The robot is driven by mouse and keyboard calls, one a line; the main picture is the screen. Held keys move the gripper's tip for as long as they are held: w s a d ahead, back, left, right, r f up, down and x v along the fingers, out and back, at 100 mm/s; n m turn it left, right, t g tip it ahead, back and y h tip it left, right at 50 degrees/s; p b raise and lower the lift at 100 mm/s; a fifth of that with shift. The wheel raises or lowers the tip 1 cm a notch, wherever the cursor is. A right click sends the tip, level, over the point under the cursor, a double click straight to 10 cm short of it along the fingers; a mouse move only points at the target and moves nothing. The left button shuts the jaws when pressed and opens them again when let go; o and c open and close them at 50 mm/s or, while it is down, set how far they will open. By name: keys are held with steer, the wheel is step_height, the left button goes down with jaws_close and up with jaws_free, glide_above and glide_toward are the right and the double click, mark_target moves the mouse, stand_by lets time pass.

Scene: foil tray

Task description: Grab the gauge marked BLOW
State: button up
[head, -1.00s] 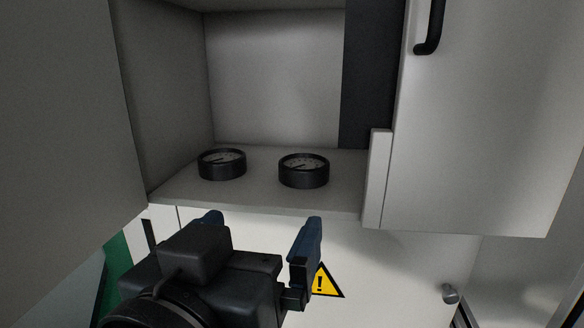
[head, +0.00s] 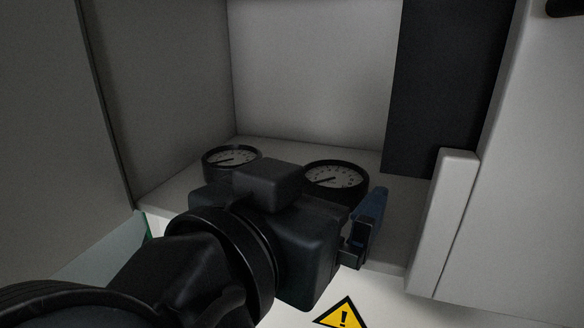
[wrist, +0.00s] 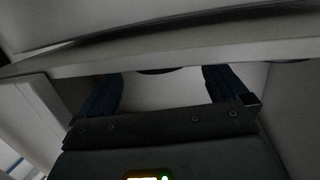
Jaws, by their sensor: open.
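Two round gauges with black rims and pale dials lie face up on the cabinet shelf in the head view. The left gauge (head: 232,158) is further from my gripper, and the right gauge (head: 335,178) is partly hidden behind it. The lettering on both is too small to read, so I cannot tell which is marked BLOW. My gripper (head: 300,205) is open and empty, at the shelf's front, just before the right gauge. Its left finger is hidden in the head view. In the wrist view a dark curved edge shows between the two blue fingers (wrist: 162,80).
The shelf (head: 395,215) sits inside an open cabinet with a side wall on the left (head: 165,90). A pale upright post (head: 445,215) and a door panel stand at the right. A dark strip (head: 430,90) runs down the back. A yellow warning sign (head: 344,314) is below.

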mark_target(335, 173)
steer(key=p+x, duration=0.1)
steer(key=x, duration=0.4)
steer(key=shift+w+a, duration=0.1)
steer(key=shift+w, duration=0.05)
steer(key=c, duration=1)
